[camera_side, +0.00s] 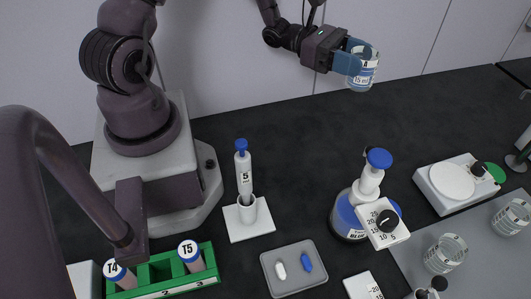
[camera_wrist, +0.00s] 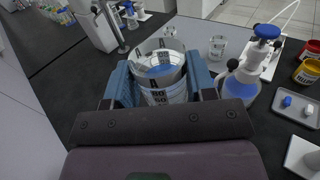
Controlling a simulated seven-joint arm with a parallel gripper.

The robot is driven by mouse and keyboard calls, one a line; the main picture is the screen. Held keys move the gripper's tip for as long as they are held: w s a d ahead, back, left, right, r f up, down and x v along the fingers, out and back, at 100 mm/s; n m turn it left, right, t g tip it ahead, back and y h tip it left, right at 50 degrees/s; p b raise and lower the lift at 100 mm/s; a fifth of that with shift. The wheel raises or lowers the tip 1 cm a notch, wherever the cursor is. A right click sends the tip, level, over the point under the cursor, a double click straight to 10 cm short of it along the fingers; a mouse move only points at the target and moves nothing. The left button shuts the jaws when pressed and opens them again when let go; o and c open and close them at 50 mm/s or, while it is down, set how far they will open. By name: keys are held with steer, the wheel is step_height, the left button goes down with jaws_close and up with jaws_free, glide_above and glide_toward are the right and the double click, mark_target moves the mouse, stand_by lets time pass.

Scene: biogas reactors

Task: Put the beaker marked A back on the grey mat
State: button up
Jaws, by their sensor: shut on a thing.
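The beaker marked A (camera_side: 364,76) is clear glass with a white label. My gripper (camera_side: 352,60) is shut on it with blue fingers on its sides, and holds it upright or nearly so, high above the black bench. In the wrist view the beaker (camera_wrist: 162,90) sits between the fingers (camera_wrist: 160,76), with something blue showing inside. The grey mat (camera_side: 408,262) lies at the lower right of the side view, well below and apart from the beaker. It runs out of frame.
Two clear beakers, one nearer (camera_side: 445,254) and one farther (camera_side: 511,216), stand on the mat. A blue-capped dispenser bottle (camera_side: 368,190) stands left of the mat. A balance (camera_side: 450,186) is behind it. A pipette stand (camera_side: 248,220), small tray (camera_side: 292,284) and green tube rack (camera_side: 160,272) are further left.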

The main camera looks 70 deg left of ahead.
steer(key=s+d+f+m+g+h, duration=0.45)
steer(key=s+d+m+g, duration=0.2)
steer(key=d+g, duration=0.3)
steer(key=m+g+y, duration=0.2)
steer(key=m+g, duration=0.4)
steer(key=g, duration=0.3)
glide_above(295, 211)
step_height(295, 211, down, 4)
step_height(295, 211, down, 10)
steer(key=shift+f, duration=0.15)
steer(key=shift+f, duration=0.15)
steer(key=o, duration=1)
